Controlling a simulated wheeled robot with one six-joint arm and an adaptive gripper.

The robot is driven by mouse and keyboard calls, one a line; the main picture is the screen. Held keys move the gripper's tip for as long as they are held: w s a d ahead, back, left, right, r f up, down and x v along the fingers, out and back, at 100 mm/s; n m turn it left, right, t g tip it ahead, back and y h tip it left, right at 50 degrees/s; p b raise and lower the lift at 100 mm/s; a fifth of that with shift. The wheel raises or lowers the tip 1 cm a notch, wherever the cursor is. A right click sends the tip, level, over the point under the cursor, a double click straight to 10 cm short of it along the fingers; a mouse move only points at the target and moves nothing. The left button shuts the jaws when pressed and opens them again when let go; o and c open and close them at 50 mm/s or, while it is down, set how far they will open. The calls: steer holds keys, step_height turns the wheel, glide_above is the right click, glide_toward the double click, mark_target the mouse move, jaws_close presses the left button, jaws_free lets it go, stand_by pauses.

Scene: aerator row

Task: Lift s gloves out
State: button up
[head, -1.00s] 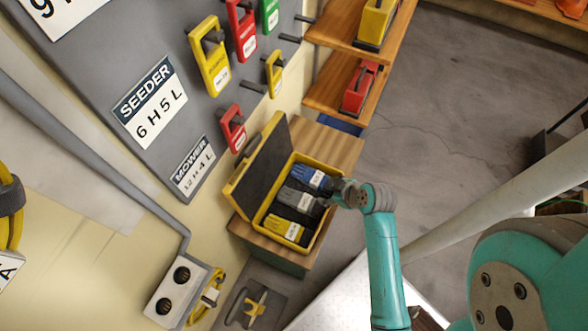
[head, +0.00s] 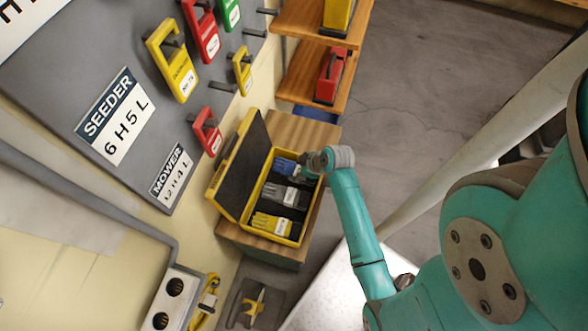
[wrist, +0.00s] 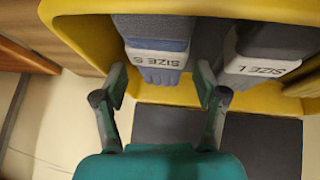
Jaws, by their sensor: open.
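The S gloves (head: 284,167) are a blue bundle with a white band, lying at the far end of an open yellow case (head: 297,238). In the wrist view their band reads SIZE S (wrist: 158,52). My gripper (wrist: 161,85) is open there, one finger on each side of the bundle's banded end, with a gap on both sides. In the head view my gripper (head: 310,168) is at the right end of the blue gloves and partly hides them. Whether it touches them I cannot tell.
Grey gloves (head: 279,193), marked SIZE L in the wrist view (wrist: 262,65), lie beside the blue ones. Yellow gloves (head: 272,225) lie at the near end. The case lid (head: 236,170) stands open on the left. Wooden shelves (head: 320,75) rise beyond.

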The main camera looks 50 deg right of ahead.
mark_target(295, 169)
steer(key=shift+x, duration=1.65)
steer(key=shift+w, duration=0.1)
steer(key=shift+r, duration=0.1)
steer(key=c, duration=0.9)
